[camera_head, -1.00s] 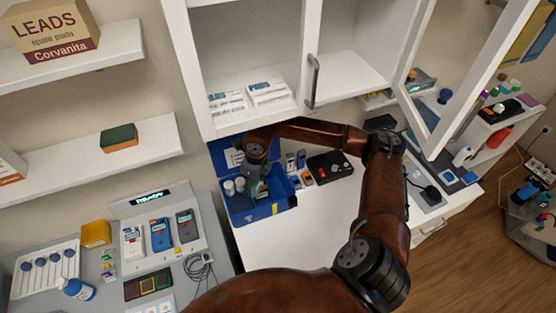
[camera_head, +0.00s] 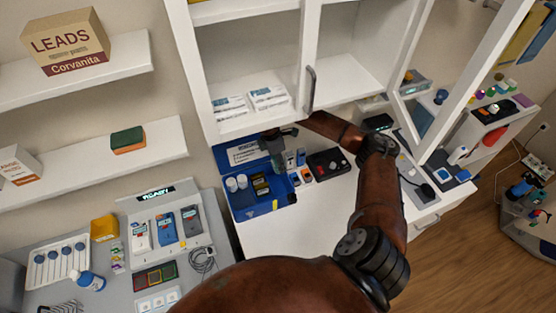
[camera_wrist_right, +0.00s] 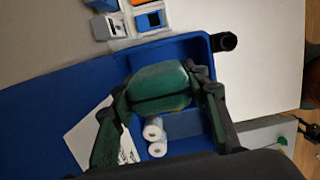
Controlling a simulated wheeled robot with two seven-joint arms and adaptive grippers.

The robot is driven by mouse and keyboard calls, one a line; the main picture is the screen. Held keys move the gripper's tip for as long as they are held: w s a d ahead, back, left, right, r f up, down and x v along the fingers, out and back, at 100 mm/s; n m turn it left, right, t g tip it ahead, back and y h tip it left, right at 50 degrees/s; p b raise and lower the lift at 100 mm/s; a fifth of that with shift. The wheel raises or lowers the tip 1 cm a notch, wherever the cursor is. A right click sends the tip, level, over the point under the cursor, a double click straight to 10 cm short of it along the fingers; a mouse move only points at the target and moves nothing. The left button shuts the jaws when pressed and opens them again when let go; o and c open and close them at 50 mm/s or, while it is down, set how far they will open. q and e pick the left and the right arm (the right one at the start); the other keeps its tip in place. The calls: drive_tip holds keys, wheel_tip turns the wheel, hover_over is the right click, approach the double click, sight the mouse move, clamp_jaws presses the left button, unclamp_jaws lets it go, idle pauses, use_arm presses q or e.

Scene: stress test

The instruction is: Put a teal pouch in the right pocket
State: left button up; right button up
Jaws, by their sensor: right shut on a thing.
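A teal pouch (camera_wrist_right: 160,86) sits between the two fingers of my right gripper (camera_wrist_right: 158,90) in the right wrist view, clasped from both sides. In the head view my right gripper (camera_head: 276,138) is above the back of an open blue case (camera_head: 250,212), near its raised lid; the pouch is hard to make out there. The case also shows below the pouch in the wrist view (camera_wrist_right: 190,48). Pocket edges are unclear. My left gripper is out of view.
Small devices (camera_head: 298,170) and a black box with a red button (camera_head: 328,164) stand right of the case. A white cabinet (camera_head: 246,122) hangs close above my right gripper. A grey panel with phone-like devices (camera_head: 165,228) lies left.

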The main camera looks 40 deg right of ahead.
drive_tip(key=shift+f+b, duration=1.35)
drive_tip(key=shift+f, duration=0.85)
drive_tip(key=shift+r, duration=0.1)
drive_tip(key=shift+d, duration=0.1)
drive_tip(key=shift+f+b, duration=3.3)
drive_tip(key=shift+f, duration=2.4)
drive_tip(key=o, duration=1.4)
drive_tip(key=shift+r, duration=0.15)
